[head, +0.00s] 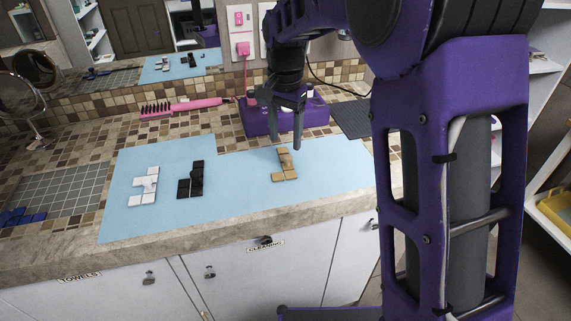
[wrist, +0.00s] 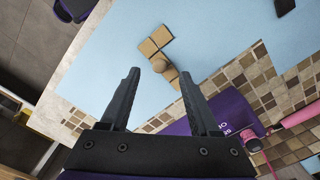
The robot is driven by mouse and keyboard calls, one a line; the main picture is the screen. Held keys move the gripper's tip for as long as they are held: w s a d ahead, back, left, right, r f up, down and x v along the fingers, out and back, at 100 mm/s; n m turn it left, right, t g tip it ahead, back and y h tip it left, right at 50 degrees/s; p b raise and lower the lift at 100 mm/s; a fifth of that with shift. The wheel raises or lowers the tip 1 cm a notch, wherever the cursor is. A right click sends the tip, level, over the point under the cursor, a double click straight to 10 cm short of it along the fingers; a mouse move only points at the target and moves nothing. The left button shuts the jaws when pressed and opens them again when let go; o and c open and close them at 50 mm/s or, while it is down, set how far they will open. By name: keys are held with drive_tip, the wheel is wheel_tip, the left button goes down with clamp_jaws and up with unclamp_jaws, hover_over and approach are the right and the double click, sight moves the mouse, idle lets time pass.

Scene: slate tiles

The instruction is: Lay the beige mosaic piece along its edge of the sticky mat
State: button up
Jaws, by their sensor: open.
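The beige mosaic piece (head: 291,173), an angular shape of several tiles with a round knob, lies on the right part of a light blue sheet (head: 235,205). It also shows at the top middle of the wrist view (wrist: 160,34). My gripper (head: 286,146) is open and empty, its fingers pointing down just above and behind the piece. In the wrist view the fingertips (wrist: 157,75) spread to either side of the knob, apart from it. A grey gridded mat (head: 70,187), which looks like the sticky mat, lies at the far left with dark blue tiles (head: 18,217) at its near corner.
A white piece (head: 144,186) and a black piece (head: 190,182) lie on the blue sheet. A round mirror (head: 35,70) stands at the left. The blue sheet's middle is clear.

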sight(288, 156)
drive_tip(key=shift+w+d+f+b, duration=0.1)
drive_tip(key=shift+w+f+b, duration=0.1)
drive_tip(key=shift+f, duration=0.8)
drive_tip(key=shift+w+d+f+b, duration=0.1)
drive_tip(key=shift+f+b, duration=0.1)
drive_tip(key=shift+f, duration=0.8)
drive_tip(key=shift+w+d+f+b, duration=0.1)
drive_tip(key=shift+w+f+b, duration=0.1)
drive_tip(key=shift+f, duration=0.8)
clamp_jaws()
